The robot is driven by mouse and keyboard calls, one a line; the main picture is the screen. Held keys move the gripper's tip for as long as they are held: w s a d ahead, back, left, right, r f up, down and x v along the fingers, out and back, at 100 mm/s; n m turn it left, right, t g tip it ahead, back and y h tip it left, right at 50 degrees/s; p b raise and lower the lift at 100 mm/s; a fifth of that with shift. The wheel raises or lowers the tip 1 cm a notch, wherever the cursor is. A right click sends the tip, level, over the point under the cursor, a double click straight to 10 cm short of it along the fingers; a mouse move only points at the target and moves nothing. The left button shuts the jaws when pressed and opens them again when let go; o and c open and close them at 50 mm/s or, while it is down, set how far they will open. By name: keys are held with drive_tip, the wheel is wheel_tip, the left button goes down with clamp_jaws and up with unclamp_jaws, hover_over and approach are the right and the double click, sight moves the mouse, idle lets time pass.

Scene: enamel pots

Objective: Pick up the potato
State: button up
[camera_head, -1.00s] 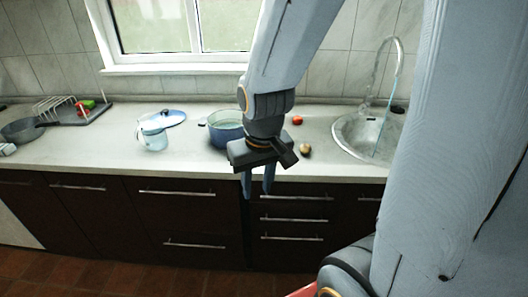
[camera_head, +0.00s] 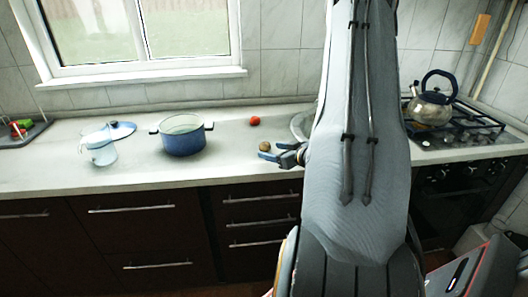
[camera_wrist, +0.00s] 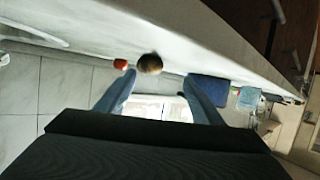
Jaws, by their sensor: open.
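The potato (camera_head: 264,146) is a small brown lump on the light counter, to the right of the blue pot. My gripper (camera_head: 273,151) is low over the counter beside the potato, with blue fingers pointing left. In the wrist view the fingers are apart and nothing is between them. The potato (camera_wrist: 150,63) shows there just beyond the fingertips, nearer the left finger. I cannot tell how large the gap to it is.
A red tomato (camera_head: 255,120) lies behind the potato. The blue pot (camera_head: 184,140), a jug (camera_head: 101,150) and a lid (camera_head: 121,130) stand further left. The sink is partly hidden by my arm. A kettle (camera_head: 431,104) stands on the hob at right. The front counter is clear.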

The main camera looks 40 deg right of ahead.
sight(269, 149)
drive_tip(key=shift+s+d+f+t+y, duration=0.15)
drive_tip(key=shift+s+d+f+t, duration=0.25)
drive_tip(key=shift+s+d, duration=0.2)
drive_tip(key=shift+s+d+f+t+y, duration=0.15)
drive_tip(key=shift+s+d+f+t, duration=0.1)
drive_tip(key=shift+s+d+t, duration=0.3)
drive_tip(key=shift+w+a+f+p, duration=0.15)
drive_tip(key=shift+w+p, duration=0.25)
drive_tip(key=shift+w, duration=1.05)
drive_tip(key=shift+w+f+p, duration=0.3)
drive_tip(key=shift+w+p, duration=0.15)
drive_tip(key=shift+w, duration=0.6)
drive_tip(key=shift+w+f+p, duration=0.25)
drive_tip(key=shift+w+p, duration=0.15)
drive_tip(key=shift+w, duration=0.65)
drive_tip(key=c, duration=1.2)
drive_tip(key=shift+o, duration=0.2)
